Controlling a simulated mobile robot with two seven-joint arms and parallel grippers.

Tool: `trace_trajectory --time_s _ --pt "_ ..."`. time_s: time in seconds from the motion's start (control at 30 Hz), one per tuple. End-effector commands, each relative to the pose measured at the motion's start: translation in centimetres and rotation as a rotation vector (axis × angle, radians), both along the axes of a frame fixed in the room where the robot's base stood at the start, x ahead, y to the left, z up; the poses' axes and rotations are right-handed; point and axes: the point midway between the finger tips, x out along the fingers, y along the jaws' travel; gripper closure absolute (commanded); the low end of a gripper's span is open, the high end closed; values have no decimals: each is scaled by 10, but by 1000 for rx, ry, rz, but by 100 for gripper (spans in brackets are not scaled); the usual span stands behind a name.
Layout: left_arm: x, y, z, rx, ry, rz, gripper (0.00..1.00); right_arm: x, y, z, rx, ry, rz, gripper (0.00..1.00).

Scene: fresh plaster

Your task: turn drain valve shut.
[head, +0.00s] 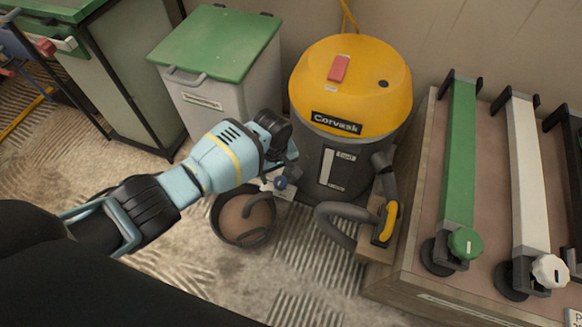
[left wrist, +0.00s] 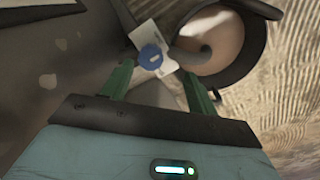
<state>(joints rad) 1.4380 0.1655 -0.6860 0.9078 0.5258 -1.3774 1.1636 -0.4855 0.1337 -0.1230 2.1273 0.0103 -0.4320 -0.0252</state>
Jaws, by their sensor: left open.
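The drain valve (head: 280,182) has a round blue knob low on the front of the yellow and dark grey Corvask vacuum (head: 352,90), with a pale plate behind it. My left gripper (head: 284,158) is just above the knob; its fingers are mostly hidden in the head view. In the left wrist view the left gripper (left wrist: 156,73) is open, with green fingers apart. The blue knob (left wrist: 150,57) shows between and beyond the fingertips, and I see no contact. The drain spout curves down into a bucket (head: 236,238). My right gripper is not in view.
A grey hose (head: 336,226) and a yellow-handled tool (head: 385,222) are right of the valve. A green-lidded bin (head: 217,45) stands behind my left arm. A wooden platform with clamped green and white bars (head: 460,150) fills the right. Open ridged floor lies in front.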

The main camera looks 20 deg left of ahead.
Motion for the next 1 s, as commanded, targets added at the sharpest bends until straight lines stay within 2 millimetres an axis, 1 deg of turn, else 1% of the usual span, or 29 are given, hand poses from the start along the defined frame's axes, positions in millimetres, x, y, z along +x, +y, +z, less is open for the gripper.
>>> trace_trajectory --time_s 0.03,0.1,0.27,0.37,0.47,0.63,0.8,1.0 --pt "5 0 -3 7 -2 -2 41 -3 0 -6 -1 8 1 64" --pt "9 -1 -2 15 -4 -4 41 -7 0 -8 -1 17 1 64" --pt "11 -1 0 16 -7 -5 41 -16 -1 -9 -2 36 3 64" --pt "10 -1 -3 16 -7 -5 41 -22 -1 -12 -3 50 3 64" --pt "10 -1 -13 15 -6 -5 41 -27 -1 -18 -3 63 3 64" --pt "10 -1 -39 15 -5 -6 41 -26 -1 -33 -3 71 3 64" --pt "10 -1 -61 15 -6 -6 41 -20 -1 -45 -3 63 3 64" --pt "10 -1 -75 15 -7 -5 41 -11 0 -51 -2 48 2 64"
